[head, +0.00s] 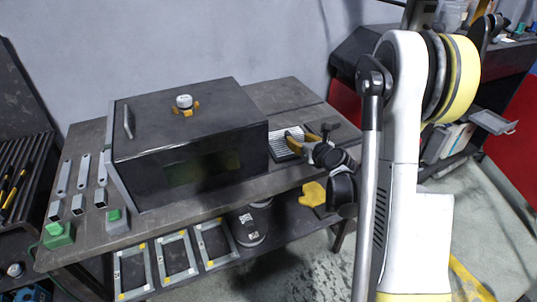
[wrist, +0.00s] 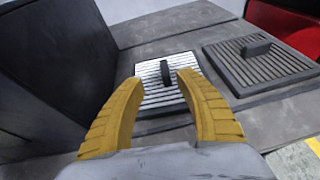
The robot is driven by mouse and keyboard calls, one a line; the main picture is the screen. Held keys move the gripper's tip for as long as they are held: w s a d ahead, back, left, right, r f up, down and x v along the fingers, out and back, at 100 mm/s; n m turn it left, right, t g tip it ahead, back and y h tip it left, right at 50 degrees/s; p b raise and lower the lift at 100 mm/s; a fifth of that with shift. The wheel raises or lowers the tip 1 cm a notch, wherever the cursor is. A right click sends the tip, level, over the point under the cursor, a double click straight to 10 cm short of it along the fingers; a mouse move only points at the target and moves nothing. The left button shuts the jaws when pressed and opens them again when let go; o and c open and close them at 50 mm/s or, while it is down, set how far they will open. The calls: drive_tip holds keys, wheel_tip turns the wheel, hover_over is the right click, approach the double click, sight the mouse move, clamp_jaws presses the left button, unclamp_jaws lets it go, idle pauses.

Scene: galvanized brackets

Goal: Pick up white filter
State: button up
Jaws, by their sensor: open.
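The white filter (wrist: 152,98) is a flat, ribbed white plate with a dark upright handle (wrist: 165,73) in its middle. It lies on the grey workbench, and it also shows in the head view (head: 280,149) just right of the black box. My gripper (wrist: 160,78) is open, with its two yellow fingers apart. In the wrist view the fingertips appear on either side of the handle, above the plate; I cannot tell the exact height gap.
A black box (head: 190,140) stands close on the left, its dark wall (wrist: 60,65) rising beside my gripper. A dark ribbed plate with a handle (wrist: 260,68) lies to the right. Metal brackets (head: 82,172) lie at the bench's left end. Bare bench (wrist: 165,30) shows behind the filter.

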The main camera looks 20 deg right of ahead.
sight(289, 134)
drive_tip(key=shift+w+f+n, duration=0.25)
drive_tip(key=shift+f+n, duration=0.05)
drive_tip(key=shift+f, duration=0.65)
drive_tip(key=b+x, duration=0.1)
drive_tip(key=x, duration=0.2)
drive_tip(key=b+x, duration=0.1)
drive_tip(key=x, duration=0.2)
drive_tip(key=b+x, duration=0.2)
drive_tip(key=x, duration=0.2)
drive_tip(key=shift+d, duration=0.3)
drive_tip(key=shift+r, duration=0.15)
clamp_jaws()
